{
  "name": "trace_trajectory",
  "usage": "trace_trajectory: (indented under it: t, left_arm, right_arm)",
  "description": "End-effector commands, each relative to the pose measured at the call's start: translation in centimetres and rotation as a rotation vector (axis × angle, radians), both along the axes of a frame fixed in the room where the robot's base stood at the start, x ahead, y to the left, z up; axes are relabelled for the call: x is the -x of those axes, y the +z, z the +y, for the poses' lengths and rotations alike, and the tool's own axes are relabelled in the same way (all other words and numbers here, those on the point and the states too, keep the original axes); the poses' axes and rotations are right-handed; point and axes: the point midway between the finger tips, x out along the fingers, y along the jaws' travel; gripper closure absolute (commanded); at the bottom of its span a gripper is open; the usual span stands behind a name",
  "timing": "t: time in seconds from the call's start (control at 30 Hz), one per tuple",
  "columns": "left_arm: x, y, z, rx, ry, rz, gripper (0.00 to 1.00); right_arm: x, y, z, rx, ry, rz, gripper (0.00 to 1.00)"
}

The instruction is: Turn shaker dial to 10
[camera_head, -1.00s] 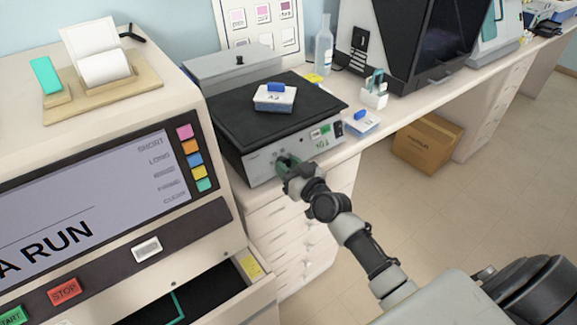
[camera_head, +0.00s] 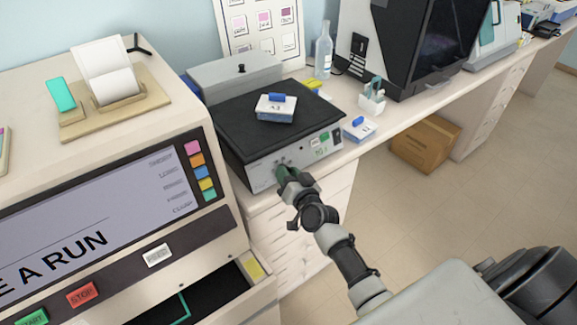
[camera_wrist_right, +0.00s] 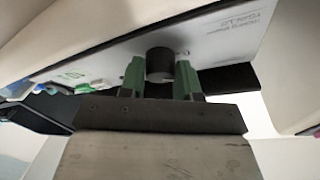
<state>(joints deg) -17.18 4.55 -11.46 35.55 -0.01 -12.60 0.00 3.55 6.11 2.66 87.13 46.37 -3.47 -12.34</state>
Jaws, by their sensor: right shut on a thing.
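The shaker (camera_head: 262,175) stands on the counter, a grey box with a black platform (camera_head: 255,116) on top. Its front panel carries the dial, a dark round knob (camera_wrist_right: 160,62) seen in the right wrist view. My right gripper (camera_head: 284,172) is at the left part of that front panel. In the right wrist view its two green fingers (camera_wrist_right: 160,76) stand on either side of the dial, shut on it. The dial's setting is hidden by the gripper in the head view. My left gripper is not in view.
A blue-lidded box (camera_head: 275,108) sits on the platform and another (camera_head: 358,129) lies right of the shaker. A large stainer with a screen (camera_head: 100,215) stands close at left. A cardboard box (camera_head: 425,143) is on the otherwise clear floor.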

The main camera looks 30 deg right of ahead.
Motion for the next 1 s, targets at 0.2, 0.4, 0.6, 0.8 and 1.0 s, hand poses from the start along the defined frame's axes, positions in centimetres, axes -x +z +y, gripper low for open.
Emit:
trace_trajectory:
  t: [0.2, 0.4, 0.6, 0.8, 1.0]
  left_arm:
    - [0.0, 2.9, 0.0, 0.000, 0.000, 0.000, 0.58]
    - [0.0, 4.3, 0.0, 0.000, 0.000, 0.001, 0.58]
    - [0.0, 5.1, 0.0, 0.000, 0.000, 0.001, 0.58]
    - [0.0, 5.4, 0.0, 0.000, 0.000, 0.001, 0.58]
    - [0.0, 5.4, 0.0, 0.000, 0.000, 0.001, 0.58]
  right_arm:
    - [0.0, 0.5, 0.2, -0.169, -0.069, 0.025, 0.91]
    - [0.0, 0.4, 0.2, -0.286, -0.116, 0.041, 0.91]
    - [0.0, 0.3, 0.2, -0.356, -0.145, 0.050, 0.91]
    - [0.0, 0.2, 0.3, -0.386, -0.156, 0.055, 0.91]
    - [-0.1, 0.1, 0.2, -0.391, -0.159, 0.055, 0.91]
